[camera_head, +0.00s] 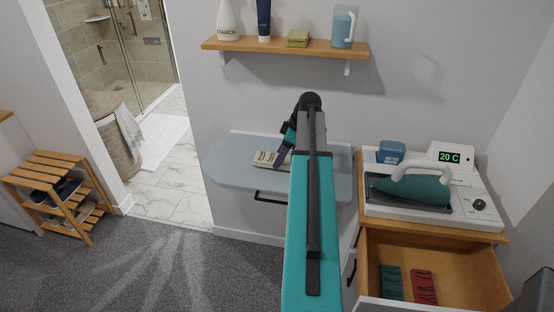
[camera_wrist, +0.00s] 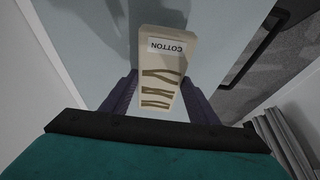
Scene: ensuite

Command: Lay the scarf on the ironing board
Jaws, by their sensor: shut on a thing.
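A cream folded scarf (camera_head: 265,158) with brown stripes and a label reading COTTON is between the fingers of my gripper (camera_head: 284,155). In the wrist view the scarf (camera_wrist: 161,65) points away from the palm, with the dark purple fingers (camera_wrist: 160,98) shut on its sides. The pale blue-grey ironing board (camera_head: 230,170) is folded out from the wall. The scarf is over the board's middle, close to its surface; I cannot tell whether it touches. My arm hides part of the board's right side.
An ironing station (camera_head: 430,190) reading 20 C stands on a cabinet to the right. Its open drawer (camera_head: 380,248) holds a green folded piece (camera_head: 391,283) and a red one (camera_head: 424,287). A wooden shelf (camera_head: 285,47) with bottles hangs above. A shoe rack (camera_head: 60,190) stands left.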

